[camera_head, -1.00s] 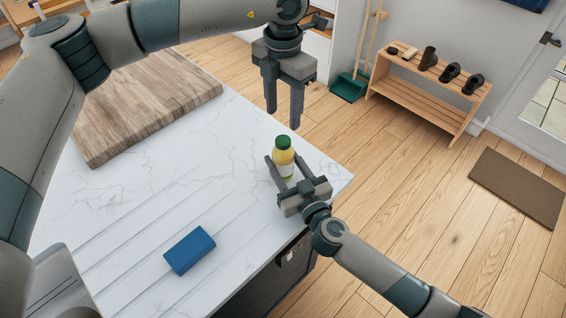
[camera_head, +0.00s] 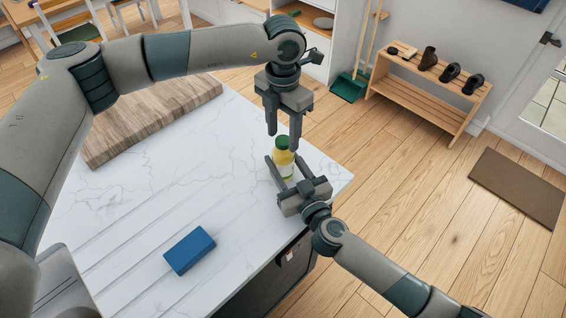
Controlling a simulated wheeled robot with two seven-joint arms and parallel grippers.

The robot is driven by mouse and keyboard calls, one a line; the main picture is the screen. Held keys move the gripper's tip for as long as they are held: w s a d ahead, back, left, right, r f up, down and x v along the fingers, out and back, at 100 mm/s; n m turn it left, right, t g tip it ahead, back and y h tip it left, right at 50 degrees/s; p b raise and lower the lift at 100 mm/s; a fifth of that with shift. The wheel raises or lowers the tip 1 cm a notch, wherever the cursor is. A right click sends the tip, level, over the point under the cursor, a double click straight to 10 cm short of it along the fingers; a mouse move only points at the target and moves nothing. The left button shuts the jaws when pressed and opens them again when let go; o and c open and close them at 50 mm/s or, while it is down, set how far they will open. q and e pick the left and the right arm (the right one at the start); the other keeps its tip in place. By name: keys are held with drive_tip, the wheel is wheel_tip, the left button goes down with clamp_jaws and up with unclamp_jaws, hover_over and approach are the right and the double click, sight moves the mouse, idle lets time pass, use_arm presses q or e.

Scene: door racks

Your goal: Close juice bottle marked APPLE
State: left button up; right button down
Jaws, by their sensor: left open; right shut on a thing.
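A small bottle of yellow juice (camera_head: 284,160) with a green cap (camera_head: 282,142) stands upright near the right corner of the white marble counter. Its label is too small to read. My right gripper (camera_head: 281,170) is shut on the bottle's body, with a finger on each side. My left gripper (camera_head: 283,142) points down from above, open, with its fingertips at about the height of the cap, one on either side of it. I cannot tell whether the fingers touch the cap.
A blue sponge-like block (camera_head: 190,250) lies on the counter (camera_head: 130,215) at the front. A wooden board (camera_head: 150,118) lies at the back left. A shoe rack (camera_head: 425,88) and a brown mat (camera_head: 515,186) are on the floor to the right.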

use_arm(q)
drive_tip(key=shift+f, duration=0.3)
drive_tip(key=shift+c, duration=0.6)
drive_tip(key=c, duration=1)
drive_tip(key=o, duration=1.3)
drive_tip(key=shift+c, duration=0.2)
drive_tip(key=shift+r, duration=0.15)
wheel_tip(320, 180, up, 12)
